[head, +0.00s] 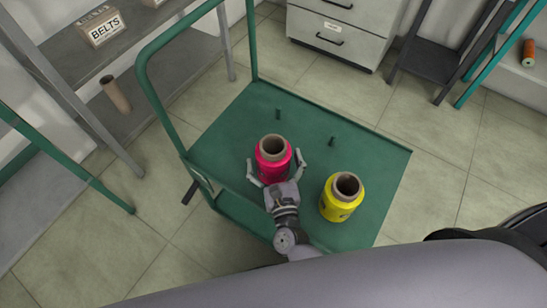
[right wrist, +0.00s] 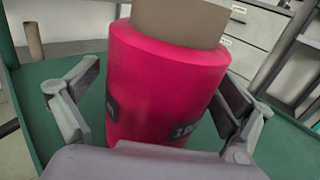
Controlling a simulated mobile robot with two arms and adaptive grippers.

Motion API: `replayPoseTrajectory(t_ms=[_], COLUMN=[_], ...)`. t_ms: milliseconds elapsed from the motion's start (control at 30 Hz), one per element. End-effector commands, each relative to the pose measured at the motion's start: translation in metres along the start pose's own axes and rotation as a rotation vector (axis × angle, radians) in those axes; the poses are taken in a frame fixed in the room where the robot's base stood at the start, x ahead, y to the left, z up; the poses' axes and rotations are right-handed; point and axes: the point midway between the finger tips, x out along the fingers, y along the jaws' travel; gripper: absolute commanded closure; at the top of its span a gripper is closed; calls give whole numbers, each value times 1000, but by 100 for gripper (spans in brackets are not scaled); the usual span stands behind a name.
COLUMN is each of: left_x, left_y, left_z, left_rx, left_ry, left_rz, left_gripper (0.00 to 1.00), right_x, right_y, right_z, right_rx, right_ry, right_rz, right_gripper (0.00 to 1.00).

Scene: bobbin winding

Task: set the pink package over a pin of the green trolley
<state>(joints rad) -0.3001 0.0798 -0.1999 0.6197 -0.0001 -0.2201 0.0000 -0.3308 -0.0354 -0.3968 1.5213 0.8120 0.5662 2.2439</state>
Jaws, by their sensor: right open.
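The pink package (head: 272,166), a bobbin on a brown tube, stands upright at the green trolley (head: 226,122), left of the yellow package. It fills the middle of the right wrist view (right wrist: 165,90). My right gripper (head: 276,164) is open, with one finger on each side of the pink package. In the right wrist view, gaps show between the fingers and the package. Two short green pins, one farther left (head: 278,114) and one farther right (head: 331,141), stand bare on the deck. The package's base is hidden, so I cannot tell whether a pin is under it. My left gripper is out of view.
A yellow package (head: 341,201) stands on the deck close right of my right gripper. The trolley's tall green handle (head: 162,105) rises on the left. A shelf with a BELTS box (head: 101,27) is at the left, and grey drawers (head: 345,38) stand behind.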

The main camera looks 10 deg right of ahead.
Motion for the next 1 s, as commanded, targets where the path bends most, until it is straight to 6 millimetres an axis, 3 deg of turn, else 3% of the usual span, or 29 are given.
replayPoseTrajectory(t_ms=[300,433,800,1000], left_x=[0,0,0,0], left_y=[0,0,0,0], left_z=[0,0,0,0], left_rx=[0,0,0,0], left_ry=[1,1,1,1], left_rz=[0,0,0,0], left_gripper=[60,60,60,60], right_x=[-2,-11,-86,-113], right_y=[0,0,0,0], right_z=[-2,-2,-2,-1], right_rx=[0,-1,-1,-1], right_ry=[4,4,5,2], right_rz=[1,1,2,1], right_gripper=[0,0,0,0])
